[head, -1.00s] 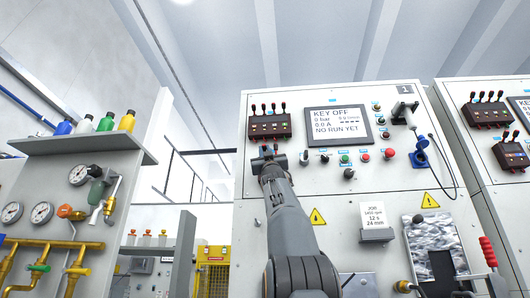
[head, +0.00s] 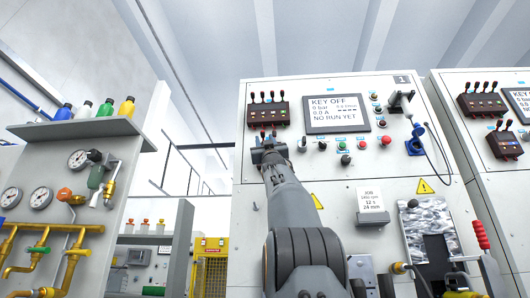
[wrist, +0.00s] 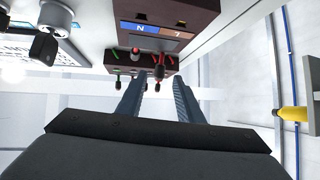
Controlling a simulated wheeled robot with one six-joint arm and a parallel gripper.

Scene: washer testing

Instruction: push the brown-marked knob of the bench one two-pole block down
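The two-pole block of bench one shows in the wrist view as a dark box (wrist: 185,15) with a blue "N" label and a brown label. Its brown-marked knob (wrist: 159,69) has a red lever and sits under the brown label. The blue-side knob (wrist: 136,51) is left of it. My gripper (wrist: 157,82) is open and empty, its two fingers apart. The brown-marked knob appears in line with the gap between them; I cannot tell whether they touch. In the head view my gripper (head: 269,146) hides most of the two-pole block; only red knob tips show above it.
A block with several red-tipped levers (head: 268,114) sits just above my gripper. A display (head: 336,114) reading KEY OFF is to its right, with buttons below. A second bench (head: 495,150) stands at the right. Pipes and gauges (head: 50,230) are at the left.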

